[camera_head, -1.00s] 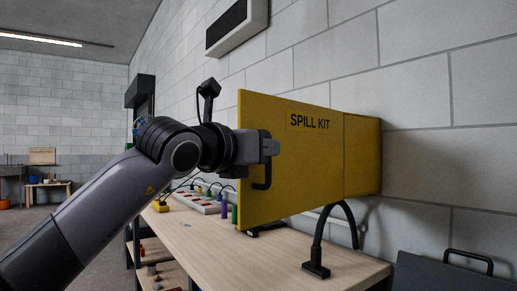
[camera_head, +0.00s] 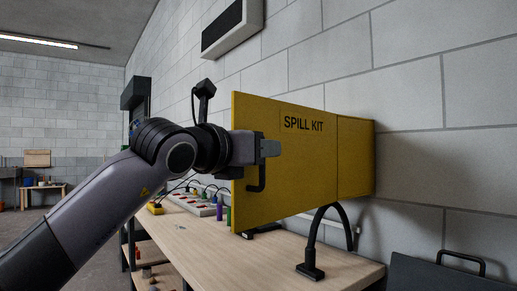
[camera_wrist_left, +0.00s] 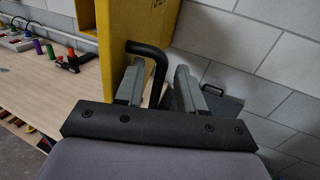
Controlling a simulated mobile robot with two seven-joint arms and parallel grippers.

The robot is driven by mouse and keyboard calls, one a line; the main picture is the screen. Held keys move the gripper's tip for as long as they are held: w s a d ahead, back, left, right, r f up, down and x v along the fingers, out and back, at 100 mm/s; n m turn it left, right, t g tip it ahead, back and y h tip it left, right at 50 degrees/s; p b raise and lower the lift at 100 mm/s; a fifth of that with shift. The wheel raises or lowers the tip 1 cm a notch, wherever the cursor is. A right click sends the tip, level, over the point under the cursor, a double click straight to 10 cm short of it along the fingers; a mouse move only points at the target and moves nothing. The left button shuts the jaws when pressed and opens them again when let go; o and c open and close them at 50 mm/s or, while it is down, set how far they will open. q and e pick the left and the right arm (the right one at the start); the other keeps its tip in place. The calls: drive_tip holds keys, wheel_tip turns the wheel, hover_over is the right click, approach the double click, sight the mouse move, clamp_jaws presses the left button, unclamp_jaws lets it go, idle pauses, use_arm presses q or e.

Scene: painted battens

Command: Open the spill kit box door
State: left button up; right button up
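The spill kit box (camera_head: 356,158) is a yellow box on the block wall. Its yellow door (camera_head: 295,165), lettered SPILL KIT, stands swung out from the wall, its lettered face towards me. A black bar handle (camera_head: 262,179) sits near the door's free edge. My left gripper (camera_head: 270,148) is at the handle. In the left wrist view the handle (camera_wrist_left: 159,66) passes between the two grey fingers, with gaps seen beside it, so the gripper looks open around it. The box's inside is mostly hidden behind the door in the head view. My right gripper is out of view.
A wooden bench (camera_head: 205,245) runs below the door, with a power strip (camera_head: 200,201) and small coloured items on it. A black curved stand (camera_head: 312,262) rises from the bench under the box. A dark case (camera_head: 440,275) is at the lower right.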

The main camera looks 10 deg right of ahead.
use_arm(q)
drive_tip(key=b+v, duration=0.2)
drive_tip(key=v, duration=0.5)
idle(0.6)
